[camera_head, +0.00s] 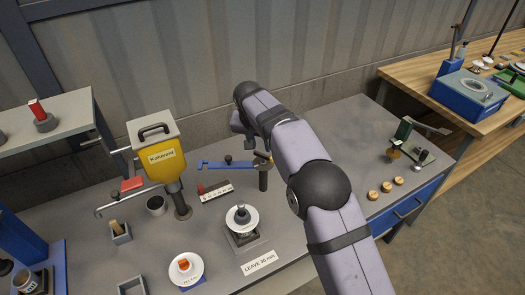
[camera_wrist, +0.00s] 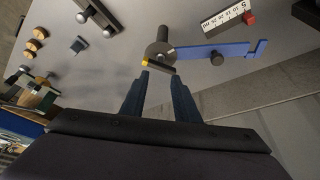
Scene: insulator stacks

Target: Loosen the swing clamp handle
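The swing clamp stands on the grey bench with a dark upright post (camera_head: 263,179) and a blue arm (camera_head: 228,165) reaching left. Its short dark handle (camera_head: 262,155) with a yellow tip is at the top of the post. In the wrist view the handle (camera_wrist: 158,65) lies across the post top, just beyond my fingertips, and the blue arm (camera_wrist: 222,50) extends right. My gripper (camera_wrist: 159,76) is open, its two fingers apart with nothing clearly between them. Whether a finger touches the handle cannot be told. In the head view my arm mostly hides the gripper.
A yellow dispenser (camera_head: 165,161) stands left of the clamp. An insulator stack (camera_head: 242,217) stands in front, and a white ruler block (camera_head: 217,193) lies near the post. Round wooden pieces (camera_head: 386,187) and a toggle clamp (camera_head: 411,145) are at the right.

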